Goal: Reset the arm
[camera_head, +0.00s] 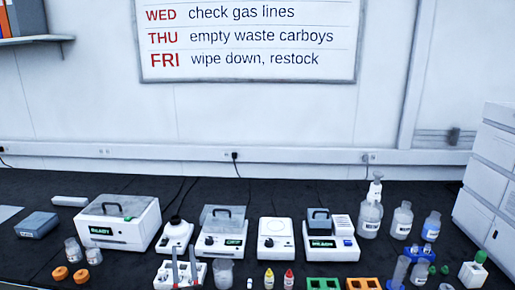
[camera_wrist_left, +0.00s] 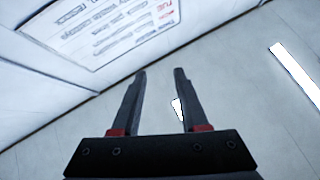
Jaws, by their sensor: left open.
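In the left wrist view the same gripper (camera_wrist_left: 160,72) shows two dark fingers with red bases. The fingers are apart, with nothing held between them. Beyond them are a pale plain surface, bright light strips and the wall board. My right gripper is not in view.
A dark bench carries white instruments (camera_head: 121,222), a balance-like device (camera_head: 222,232), bottles (camera_head: 401,220), orange rings (camera_head: 60,273) and a white rack (camera_head: 162,275) near the left fingers. White stacked boxes (camera_head: 488,180) stand at right. A written board (camera_head: 345,70) hangs on the wall.

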